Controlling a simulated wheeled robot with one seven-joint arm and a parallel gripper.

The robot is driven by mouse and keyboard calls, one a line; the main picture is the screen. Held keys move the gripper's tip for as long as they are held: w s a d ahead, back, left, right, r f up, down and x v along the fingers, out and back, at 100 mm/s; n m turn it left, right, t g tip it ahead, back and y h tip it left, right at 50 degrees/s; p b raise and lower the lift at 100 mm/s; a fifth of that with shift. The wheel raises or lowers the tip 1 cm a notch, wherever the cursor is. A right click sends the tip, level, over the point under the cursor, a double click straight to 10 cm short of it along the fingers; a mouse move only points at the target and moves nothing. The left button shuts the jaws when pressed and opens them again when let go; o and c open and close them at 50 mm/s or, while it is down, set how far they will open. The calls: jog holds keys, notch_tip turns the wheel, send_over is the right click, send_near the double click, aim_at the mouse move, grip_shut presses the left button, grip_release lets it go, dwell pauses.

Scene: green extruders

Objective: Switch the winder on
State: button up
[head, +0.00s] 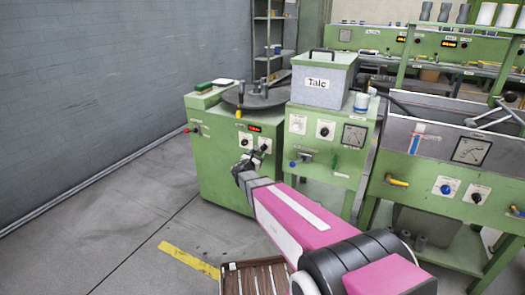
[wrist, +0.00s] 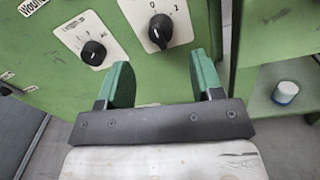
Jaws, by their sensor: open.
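The winder (head: 215,165) is the green cabinet at the left in the head view, with a dark round turntable (head: 255,95) on top and a small red display. Its front has two black knobs on white plates. In the wrist view the left knob (wrist: 93,52) is at the upper left. The right knob (wrist: 160,30), with a 0 and a 2 visible above it, is beyond and between my fingertips. My gripper (wrist: 163,68) is open and empty, its green-padded fingers pointing at the panel. In the head view my gripper (head: 252,161) is just in front of the knobs and partly covers the panel.
A green unit with the grey Talc box (head: 323,80) and a gauge stands right of the winder. Another green machine with a grey trough (head: 440,125) is further right. A slatted brown thing (head: 255,277) is low in front. Floor at the left is clear.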

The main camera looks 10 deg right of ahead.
aim_at(262, 149)
jog(key=x, duration=0.7)
jog(key=shift+w+d, duration=0.1)
jog(key=c, duration=0.9)
